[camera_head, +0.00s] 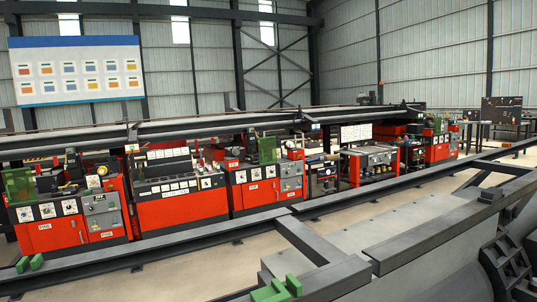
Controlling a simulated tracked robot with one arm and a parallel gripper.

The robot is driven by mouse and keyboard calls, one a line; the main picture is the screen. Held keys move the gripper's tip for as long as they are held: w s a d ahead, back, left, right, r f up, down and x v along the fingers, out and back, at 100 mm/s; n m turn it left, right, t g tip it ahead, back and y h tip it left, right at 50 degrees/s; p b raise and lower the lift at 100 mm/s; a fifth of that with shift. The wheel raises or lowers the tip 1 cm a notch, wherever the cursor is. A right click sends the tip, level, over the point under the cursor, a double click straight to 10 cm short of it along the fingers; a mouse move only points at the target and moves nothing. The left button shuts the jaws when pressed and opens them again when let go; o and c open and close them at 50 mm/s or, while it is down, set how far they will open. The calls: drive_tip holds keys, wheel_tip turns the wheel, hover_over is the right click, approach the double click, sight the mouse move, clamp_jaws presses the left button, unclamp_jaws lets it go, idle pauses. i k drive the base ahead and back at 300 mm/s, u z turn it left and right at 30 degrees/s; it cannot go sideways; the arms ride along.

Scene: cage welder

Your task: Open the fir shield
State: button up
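Three green see-through panels that look like shields stand on red machine cabinets. One shield (19,186) is at the far left, above a cabinet with a grey control panel. A second shield (267,150) is near the middle, on another red cabinet. A third, small shield (437,124) is farther back at the right. I cannot tell which of them is the fir shield, or whether any is open or closed. My gripper is not in view.
A row of red cabinets (67,232) stands behind a long dark rail (190,243). Small green blocks (276,290) sit at the bottom edge. Large grey beams (420,235) fill the lower right. Pale floor (130,285) shows in front of the rail. A board (76,70) hangs at upper left.

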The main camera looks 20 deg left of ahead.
sight(267, 145)
drive_tip(key=z, duration=1.65)
drive_tip(key=i, duration=6.7)
